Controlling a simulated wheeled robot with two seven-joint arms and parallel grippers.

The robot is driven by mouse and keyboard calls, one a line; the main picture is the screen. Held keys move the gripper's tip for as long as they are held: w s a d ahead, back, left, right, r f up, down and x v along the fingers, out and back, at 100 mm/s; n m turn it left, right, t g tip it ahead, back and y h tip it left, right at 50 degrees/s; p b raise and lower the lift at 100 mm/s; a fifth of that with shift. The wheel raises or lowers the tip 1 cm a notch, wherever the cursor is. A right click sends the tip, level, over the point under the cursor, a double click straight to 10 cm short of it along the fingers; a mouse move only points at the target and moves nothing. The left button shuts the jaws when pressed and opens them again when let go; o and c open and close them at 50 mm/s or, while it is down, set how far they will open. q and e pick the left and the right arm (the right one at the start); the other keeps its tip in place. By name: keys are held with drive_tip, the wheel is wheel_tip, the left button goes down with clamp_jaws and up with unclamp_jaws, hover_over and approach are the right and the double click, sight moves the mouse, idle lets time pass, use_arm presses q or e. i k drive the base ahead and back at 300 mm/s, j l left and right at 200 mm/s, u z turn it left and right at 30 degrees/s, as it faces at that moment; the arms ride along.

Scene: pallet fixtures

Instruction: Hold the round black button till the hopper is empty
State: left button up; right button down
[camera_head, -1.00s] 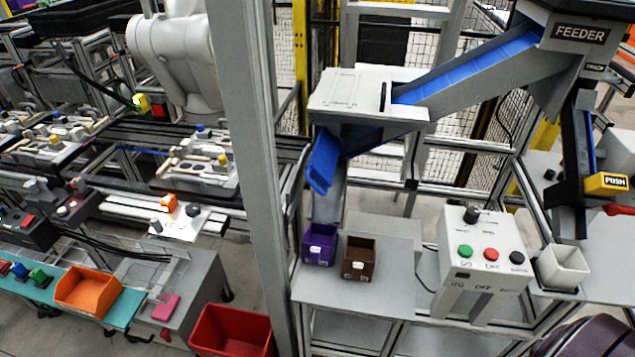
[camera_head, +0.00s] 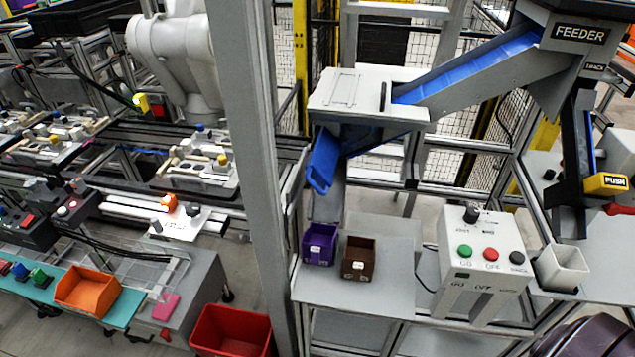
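The control box (camera_head: 480,250) stands on the grey table at the right. Its sloped face carries a green button (camera_head: 464,251), a red button (camera_head: 491,254) and a round black button (camera_head: 517,257) in a row. A black knob (camera_head: 471,214) sits above them. The feeder hopper (camera_head: 580,40) is at the top right, with a blue chute (camera_head: 470,67) sloping down left from it. The inside of the hopper is not visible. Neither gripper shows. A dark rounded part at the bottom right corner seems to be mine.
A purple bin (camera_head: 320,244) and a brown bin (camera_head: 359,257) stand below the chute's end. A white cup (camera_head: 562,267) is right of the control box. A grey post (camera_head: 250,180) rises left of the table. A red bin (camera_head: 231,331) is at the bottom.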

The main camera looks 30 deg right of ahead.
sight(517, 257)
drive_tip(key=z, duration=1.9)
drive_tip(key=i+j, duration=0.15)
drive_tip(key=i, duration=0.7)
